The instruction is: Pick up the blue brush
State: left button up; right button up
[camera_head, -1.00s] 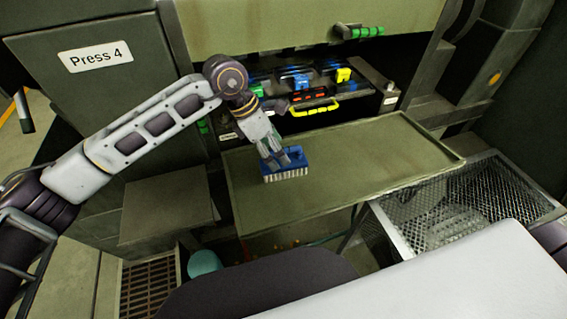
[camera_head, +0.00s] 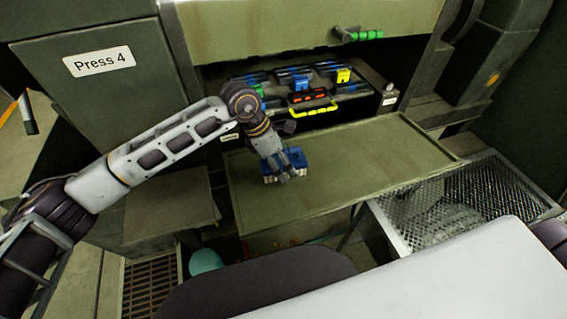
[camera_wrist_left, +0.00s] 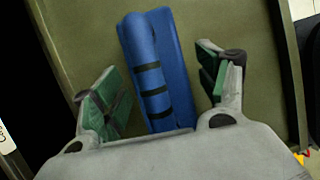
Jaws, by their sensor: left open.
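The blue brush (camera_head: 298,156) lies on the green tray (camera_head: 350,165) with its pale bristles facing down. My left gripper (camera_head: 284,172) is over the brush in the head view and hides its middle. In the left wrist view the brush (camera_wrist_left: 158,65) lies between the two green-padded fingers of my left gripper (camera_wrist_left: 160,88). The fingers are open, with a gap on each side of the brush's dark-banded blue handle. The near end of the brush is hidden by the gripper body. My right gripper is not in view.
Behind the tray is a recess with several coloured tools and a yellow handle (camera_head: 313,108). A metal mesh bin (camera_head: 455,200) stands to the tray's right. The right part of the tray is clear. A panel labelled Press 4 (camera_head: 99,61) stands at the left.

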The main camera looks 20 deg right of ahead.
pick_arm(q)
jog(key=shift+s+d+f, duration=0.1)
jog(key=shift+d+f, duration=0.05)
jog(key=shift+f, duration=0.2)
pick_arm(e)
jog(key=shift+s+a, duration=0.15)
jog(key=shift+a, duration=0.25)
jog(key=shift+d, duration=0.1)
pick_arm(q)
jog(key=c, duration=1.2)
jog(key=shift+o, duration=0.2)
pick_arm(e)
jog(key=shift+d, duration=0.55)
pick_arm(q)
jog(key=shift+r, duration=0.15)
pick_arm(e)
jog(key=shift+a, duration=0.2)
